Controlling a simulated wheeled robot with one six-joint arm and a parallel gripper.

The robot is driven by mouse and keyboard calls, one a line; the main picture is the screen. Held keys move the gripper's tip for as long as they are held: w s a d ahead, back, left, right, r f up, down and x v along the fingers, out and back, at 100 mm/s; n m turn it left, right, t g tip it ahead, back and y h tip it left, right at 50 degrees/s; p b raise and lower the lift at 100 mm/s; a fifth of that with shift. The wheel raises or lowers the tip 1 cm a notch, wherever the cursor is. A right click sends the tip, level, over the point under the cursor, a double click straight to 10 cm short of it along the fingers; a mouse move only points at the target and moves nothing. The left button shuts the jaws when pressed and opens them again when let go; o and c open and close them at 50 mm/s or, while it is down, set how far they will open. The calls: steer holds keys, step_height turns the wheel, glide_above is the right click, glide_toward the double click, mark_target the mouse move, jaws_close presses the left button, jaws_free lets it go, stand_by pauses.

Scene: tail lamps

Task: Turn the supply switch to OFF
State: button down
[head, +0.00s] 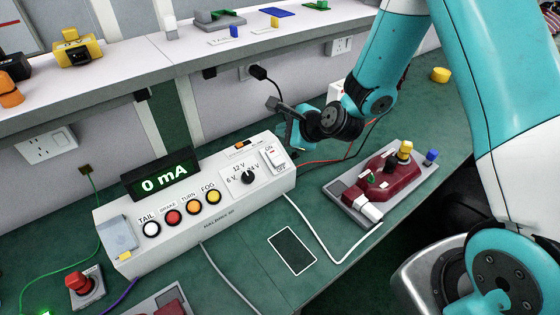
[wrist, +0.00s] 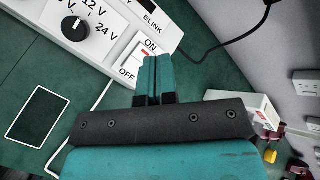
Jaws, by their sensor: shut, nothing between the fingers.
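The white supply switch (head: 275,158) sits at the right end of the light grey tester box (head: 215,210), with ON printed above it and OFF below. Which side of the rocker is pressed I cannot tell. In the wrist view the switch (wrist: 145,53) is partly covered by my fingers. My gripper (head: 291,128) is shut and empty, just above and beyond the switch end of the box. In the wrist view the teal fingertips (wrist: 155,60) lie together over the right side of the switch; contact cannot be told. The display (head: 162,182) reads 0 mA.
A voltage knob (head: 247,177) and several lamp buttons (head: 190,208) share the box. A dark red lamp (head: 382,177) on a grey fixture stands to the right. Cables run across the green bench. A shelf (head: 150,62) runs behind. A dark rectangle with a white outline (head: 292,251) lies in front.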

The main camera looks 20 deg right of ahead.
steer(key=b, duration=0.7)
glide_toward(273, 157)
steer(key=shift+w+a+r+x, duration=0.1)
steer(key=shift+r+x, duration=0.05)
steer(key=shift+x, duration=0.75)
steer(key=shift+w+a+r+x, duration=0.1)
steer(key=shift+r+x, duration=0.05)
steer(key=shift+x, duration=0.7)
steer(key=shift+w+r+x, duration=0.1)
steer(key=shift+r+x, duration=0.05)
steer(key=shift+x, duration=0.75)
steer(key=shift+f, duration=0.35)
steer(key=shift+f+b, duration=0.4)
steer(key=shift+f, duration=0.15)
steer(key=shift+r, duration=0.1)
steer(key=shift+s+r+p, duration=0.1)
steer(key=shift+r+p, duration=0.75)
steer(key=shift+r, duration=0.05)
steer(key=r+p, duration=0.2)
steer(key=r, duration=0.1)
steer(key=r+p, duration=0.2)
steer(key=shift+s+d, duration=0.15)
steer(key=shift+s, duration=0.25)
